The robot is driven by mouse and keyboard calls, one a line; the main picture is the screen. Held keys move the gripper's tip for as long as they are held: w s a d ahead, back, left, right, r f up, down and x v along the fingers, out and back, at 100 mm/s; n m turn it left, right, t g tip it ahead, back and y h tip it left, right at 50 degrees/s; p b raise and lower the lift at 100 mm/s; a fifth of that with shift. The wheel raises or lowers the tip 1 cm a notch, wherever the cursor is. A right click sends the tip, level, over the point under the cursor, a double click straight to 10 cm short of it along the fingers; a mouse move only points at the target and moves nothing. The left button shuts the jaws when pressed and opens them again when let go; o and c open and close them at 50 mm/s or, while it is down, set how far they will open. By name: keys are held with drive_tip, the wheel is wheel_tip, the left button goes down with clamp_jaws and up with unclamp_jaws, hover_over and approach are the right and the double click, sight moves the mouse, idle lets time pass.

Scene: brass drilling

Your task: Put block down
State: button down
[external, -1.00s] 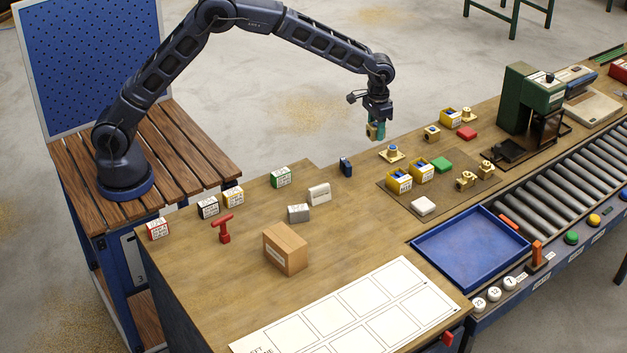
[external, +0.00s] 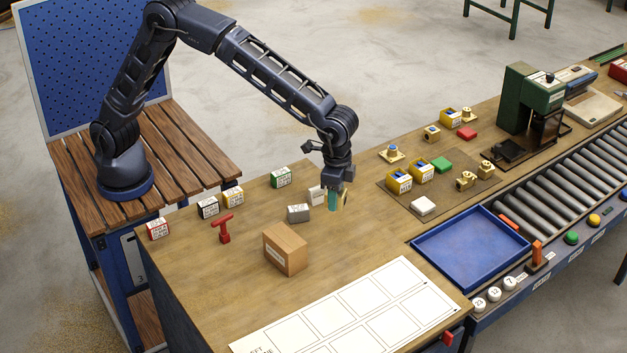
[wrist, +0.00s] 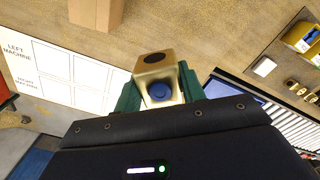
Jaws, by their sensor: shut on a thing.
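My gripper (external: 337,202) is shut on a brass block (wrist: 155,66) and holds it over the wooden bench, to the right of the white and grey blocks. In the wrist view the green fingers (wrist: 157,92) sit on both sides of the block. The block has a dark round hole in one face and a blue round part in another. In the external view only a small edge of the brass block (external: 344,199) shows beside the fingers. I cannot tell exactly how high the block is above the bench.
A cardboard box (external: 286,249) stands on the bench at front left. A grey block (external: 298,213) and a partly hidden white block (external: 316,195) are near the gripper. A white sheet with outlined squares (external: 345,312) lies in front. A blue tray (external: 470,250) is to the right.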

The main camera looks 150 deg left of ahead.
drive_tip(key=w+d+r+m, duration=0.1)
drive_tip(key=w+d+m, duration=0.1)
drive_tip(key=d, duration=0.6)
drive_tip(key=w+d+r+m, duration=0.1)
drive_tip(key=w+d+m, duration=0.1)
drive_tip(key=d, duration=0.7)
drive_tip(key=r+m, duration=0.1)
drive_tip(key=m, duration=0.2)
hover_over(236, 311)
wheel_tip(236, 311, down, 19)
drive_tip(key=shift+f, duration=0.1)
drive_tip(key=c, duration=0.8)
unclamp_jaws()
drive_tip(key=shift+f, duration=0.1)
drive_tip(key=shift+c, duration=0.2)
